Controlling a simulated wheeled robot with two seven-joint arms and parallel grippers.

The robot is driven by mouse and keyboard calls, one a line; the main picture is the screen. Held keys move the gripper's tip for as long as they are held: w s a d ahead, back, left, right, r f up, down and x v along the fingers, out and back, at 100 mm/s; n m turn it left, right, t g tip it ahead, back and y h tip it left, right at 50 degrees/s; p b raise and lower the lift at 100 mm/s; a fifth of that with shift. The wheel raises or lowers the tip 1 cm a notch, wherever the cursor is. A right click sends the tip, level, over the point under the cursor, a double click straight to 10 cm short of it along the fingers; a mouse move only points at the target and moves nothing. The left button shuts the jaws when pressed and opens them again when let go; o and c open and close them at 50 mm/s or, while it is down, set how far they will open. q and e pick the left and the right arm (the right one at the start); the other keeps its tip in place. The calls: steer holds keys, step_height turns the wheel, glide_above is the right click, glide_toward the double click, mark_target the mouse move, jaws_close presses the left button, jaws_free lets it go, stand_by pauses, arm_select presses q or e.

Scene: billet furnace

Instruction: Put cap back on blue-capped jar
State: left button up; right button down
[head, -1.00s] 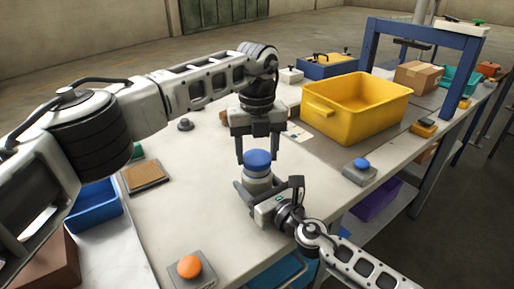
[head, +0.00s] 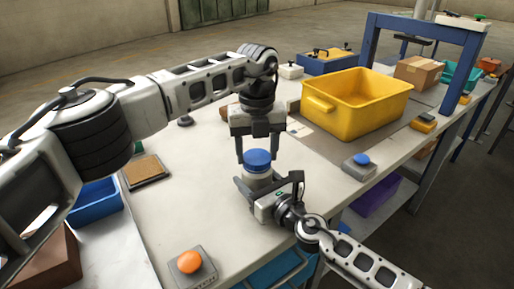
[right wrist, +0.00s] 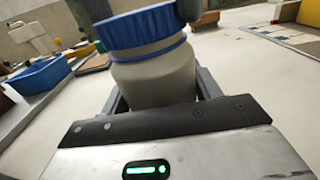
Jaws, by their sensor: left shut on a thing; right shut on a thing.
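The blue cap (head: 258,158) sits at the mouth of the pale grey jar (head: 257,175), near the middle of the table. My left gripper (head: 258,155) points down from above and is shut on the cap, one finger on each side. My right gripper (head: 262,190) is shut on the jar's body from the front and holds it upright. In the right wrist view the cap (right wrist: 140,28) meets the jar's top (right wrist: 155,80) and looks slightly tilted there. I cannot tell whether it is fully seated. A dark left finger shows at the cap's right edge.
A yellow bin (head: 360,115) stands behind to the right, with a blue button box (head: 360,165) in front. An orange button box (head: 190,266) is at the front left. A cork pad (head: 145,170) and a blue bin (head: 95,205) lie left. The table between is clear.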

arm_select(q)
steer(key=m, duration=2.2)
steer(key=shift+w, duration=0.1)
steer(key=m, duration=1.4)
steer(key=shift+m, duration=0.4)
steer(key=m, duration=0.5)
